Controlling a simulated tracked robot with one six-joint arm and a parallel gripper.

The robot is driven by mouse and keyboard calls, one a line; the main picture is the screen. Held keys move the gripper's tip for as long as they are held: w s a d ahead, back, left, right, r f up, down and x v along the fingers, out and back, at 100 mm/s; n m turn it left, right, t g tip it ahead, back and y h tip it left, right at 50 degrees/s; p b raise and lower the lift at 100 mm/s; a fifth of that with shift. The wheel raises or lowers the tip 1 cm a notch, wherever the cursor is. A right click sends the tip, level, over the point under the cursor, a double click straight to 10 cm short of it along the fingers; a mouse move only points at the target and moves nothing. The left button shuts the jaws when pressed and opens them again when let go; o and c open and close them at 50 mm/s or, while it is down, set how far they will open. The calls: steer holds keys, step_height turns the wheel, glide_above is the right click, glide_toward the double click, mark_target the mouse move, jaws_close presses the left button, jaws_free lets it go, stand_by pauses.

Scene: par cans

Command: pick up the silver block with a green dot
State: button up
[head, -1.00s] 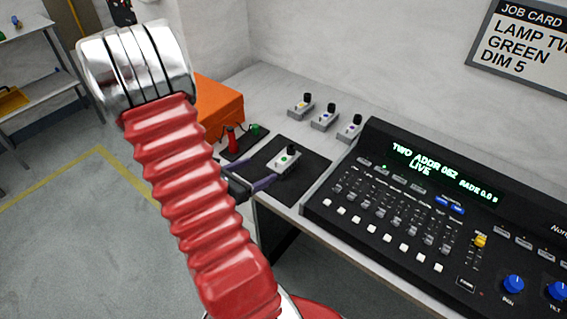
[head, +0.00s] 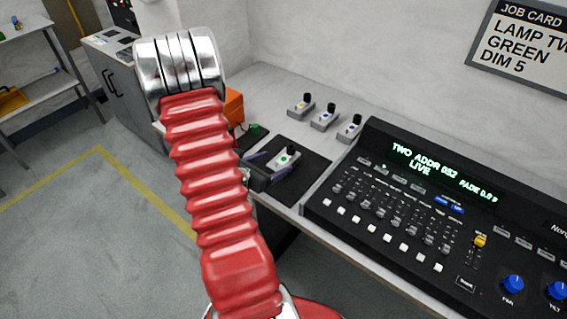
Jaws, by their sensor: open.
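The silver block with a green dot (head: 281,163) sits on a black mat (head: 312,171) near the table's front left edge. It has a dark knob on top. My gripper (head: 271,164) is open, with its purple-grey fingers at the block's left end, one toward the far side and one toward the near side. I cannot tell whether the fingers touch the block. My red arm hides part of the mat's left side.
Three similar silver blocks stand behind, with a yellow dot (head: 299,109), a blue dot (head: 322,121) and a pale dot (head: 347,132). A black lighting console (head: 400,200) fills the right. An orange box (head: 234,106) and a green item (head: 255,129) are partly behind my arm.

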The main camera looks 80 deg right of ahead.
mark_target(283, 159)
steer(key=shift+s+d+f, duration=0.1)
steer(key=shift+s+d, duration=0.25)
steer(key=shift+s+x, duration=0.2)
steer(key=shift+x, duration=1.95)
steer(key=shift+a, duration=0.1)
steer(key=shift+c, duration=0.2)
steer(key=c, duration=1.5)
